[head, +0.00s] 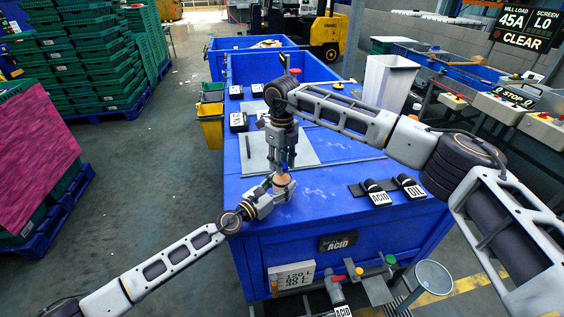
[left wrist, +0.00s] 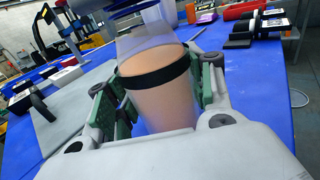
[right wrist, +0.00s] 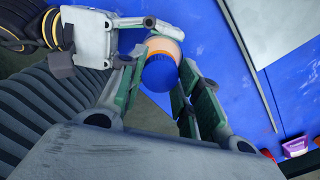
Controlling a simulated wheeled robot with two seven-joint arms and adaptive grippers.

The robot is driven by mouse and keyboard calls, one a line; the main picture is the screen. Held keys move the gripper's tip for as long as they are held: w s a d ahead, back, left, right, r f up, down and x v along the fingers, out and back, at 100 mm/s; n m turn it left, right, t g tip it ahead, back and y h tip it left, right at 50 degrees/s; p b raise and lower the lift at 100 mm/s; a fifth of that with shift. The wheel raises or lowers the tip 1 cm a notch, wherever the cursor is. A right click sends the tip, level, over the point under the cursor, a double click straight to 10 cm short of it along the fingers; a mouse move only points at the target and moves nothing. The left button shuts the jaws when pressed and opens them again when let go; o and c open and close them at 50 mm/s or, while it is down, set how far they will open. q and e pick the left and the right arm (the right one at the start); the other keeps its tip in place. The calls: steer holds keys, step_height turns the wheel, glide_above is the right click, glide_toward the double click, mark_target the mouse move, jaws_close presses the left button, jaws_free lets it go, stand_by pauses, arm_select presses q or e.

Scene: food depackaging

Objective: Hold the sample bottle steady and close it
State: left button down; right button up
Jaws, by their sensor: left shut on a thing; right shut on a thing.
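The sample bottle (left wrist: 160,100) has a tan-orange body with a black band and a clear upper part. It stands between the fingers of my left gripper (left wrist: 155,105), which is shut on it. In the head view the bottle (head: 284,183) is small, at the near left edge of the blue bench. My right gripper (right wrist: 152,78) points down from above and is shut on the blue cap (right wrist: 160,73). The cap is over the bottle's top, with the orange body showing around it. Whether the cap's thread is engaged cannot be seen.
The blue bench (head: 330,195) carries a grey plate (head: 325,147) behind the grippers. Black items labelled ACID (head: 378,195) and OIL (head: 411,187) lie to the right. A white bin (head: 388,85) stands behind. A yellow bucket (head: 210,130) hangs at the left.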

arm_select(q)
steer(key=shift+d, duration=0.1)
arm_select(e)
steer(key=m, duration=0.5)
arm_select(q)
steer(key=shift+s, duration=0.1)
arm_select(e)
steer(key=m, duration=0.5)
steer(key=shift+w+m, duration=0.1)
steer(key=shift+m, duration=0.2)
steer(key=o, duration=1.2)
steer(key=shift+r, duration=0.1)
step_height(320, 180, up, 12)
arm_select(q)
steer(key=c, duration=0.5)
jaws_free()
